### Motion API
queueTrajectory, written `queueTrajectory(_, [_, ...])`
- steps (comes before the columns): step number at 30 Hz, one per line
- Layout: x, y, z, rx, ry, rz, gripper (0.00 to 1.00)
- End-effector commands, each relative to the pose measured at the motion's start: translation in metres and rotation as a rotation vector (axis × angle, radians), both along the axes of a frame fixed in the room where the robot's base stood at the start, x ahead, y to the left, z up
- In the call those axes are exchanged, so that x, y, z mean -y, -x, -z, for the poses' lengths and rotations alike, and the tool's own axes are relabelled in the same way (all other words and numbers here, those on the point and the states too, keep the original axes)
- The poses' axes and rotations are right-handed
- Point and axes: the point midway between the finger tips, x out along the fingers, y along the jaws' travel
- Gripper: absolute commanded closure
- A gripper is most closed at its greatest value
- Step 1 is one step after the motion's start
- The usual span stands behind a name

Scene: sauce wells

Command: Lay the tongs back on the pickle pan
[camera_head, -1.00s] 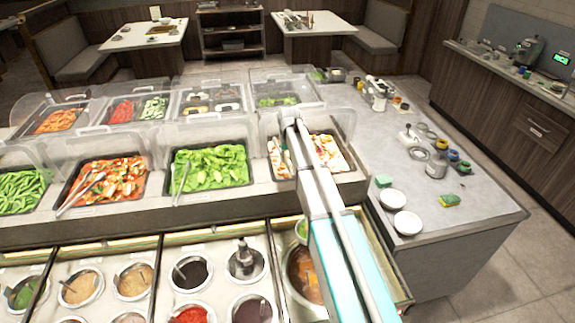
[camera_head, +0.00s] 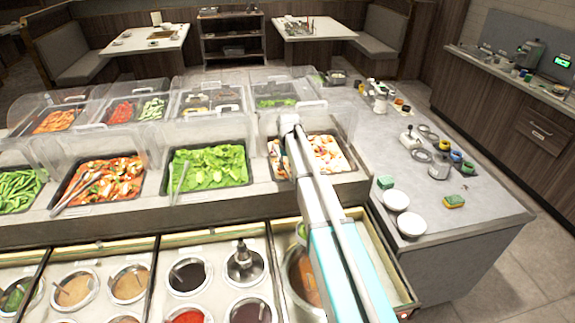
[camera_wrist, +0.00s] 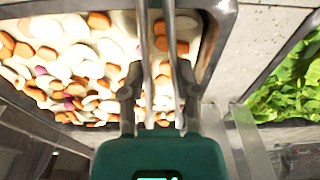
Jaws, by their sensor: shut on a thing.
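The pickle pan (camera_head: 352,172), with white, orange and a few purple pieces, is the right-hand front pan in the head view. It also fills the upper left of the wrist view, where its dark rim (camera_wrist: 222,32) shows. My gripper (camera_wrist: 160,88) is over the pan's edge, shut on the metal tongs (camera_wrist: 146,40). The tongs' two arms run up the wrist view, over the pickles. I cannot tell whether they touch the food.
A clear raised cover (camera_head: 335,122) stands behind the pan. A pan of green leaves (camera_head: 210,165) is to its left, with utensils in it. Sauce wells (camera_head: 188,278) lie in front. The right counter (camera_head: 470,215) holds bowls (camera_head: 411,223) and a sponge (camera_head: 454,202).

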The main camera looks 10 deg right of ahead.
Motion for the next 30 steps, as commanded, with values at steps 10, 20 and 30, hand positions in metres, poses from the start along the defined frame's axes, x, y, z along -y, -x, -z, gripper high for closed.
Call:
queueTrajectory(10, [0.001, 0.000, 0.006, 0.000, 0.000, 0.001, 0.65])
queueTrajectory(20, [0.001, 0.000, 0.013, 0.000, 0.000, 0.001, 0.65])
queueTrajectory(30, [0.001, 0.000, 0.012, 0.000, 0.000, 0.001, 0.24])
